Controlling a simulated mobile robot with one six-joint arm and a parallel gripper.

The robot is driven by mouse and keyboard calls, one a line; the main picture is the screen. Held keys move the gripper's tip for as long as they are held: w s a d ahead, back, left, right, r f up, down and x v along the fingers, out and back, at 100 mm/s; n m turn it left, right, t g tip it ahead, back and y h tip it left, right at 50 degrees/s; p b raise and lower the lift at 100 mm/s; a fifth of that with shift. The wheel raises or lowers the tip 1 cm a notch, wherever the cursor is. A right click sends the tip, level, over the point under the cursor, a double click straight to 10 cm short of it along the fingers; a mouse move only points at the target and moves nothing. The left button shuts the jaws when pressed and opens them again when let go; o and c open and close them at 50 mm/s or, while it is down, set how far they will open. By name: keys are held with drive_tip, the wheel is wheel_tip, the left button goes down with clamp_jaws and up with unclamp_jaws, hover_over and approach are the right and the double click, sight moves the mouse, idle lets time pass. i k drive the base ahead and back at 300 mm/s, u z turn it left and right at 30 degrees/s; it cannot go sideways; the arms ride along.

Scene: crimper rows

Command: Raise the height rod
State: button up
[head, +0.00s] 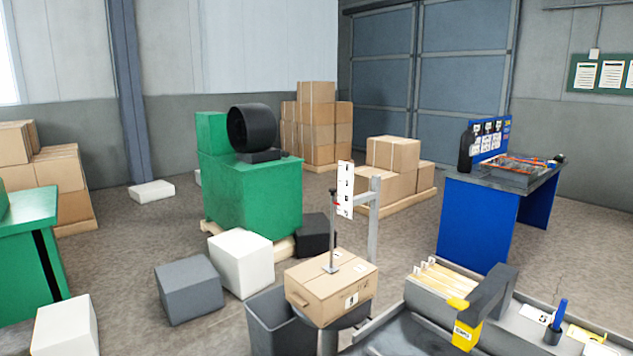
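The height rod (333,232) is a thin upright rod with a dark knob on top and a small red mark near it. Its flat foot rests on top of a closed cardboard box (318,297). Beside the rod's upper end, a white scale board with dark marks (345,186) is fixed to a grey post (374,222). The rod's top is level with the middle of the board. The box sits on a dark round support, mostly hidden. My gripper is not seen in this view.
A dark grey bin (274,329) stands left of the box. A grey bench (540,303) on the right holds a dark and yellow device (488,300) and a blue holder (555,325). White and grey blocks, a green cabinet (259,193) and a blue table (480,218) stand around.

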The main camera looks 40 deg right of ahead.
sight(330, 268)
drive_tip(key=i, duration=1.15)
drive_tip(key=z, duration=0.15)
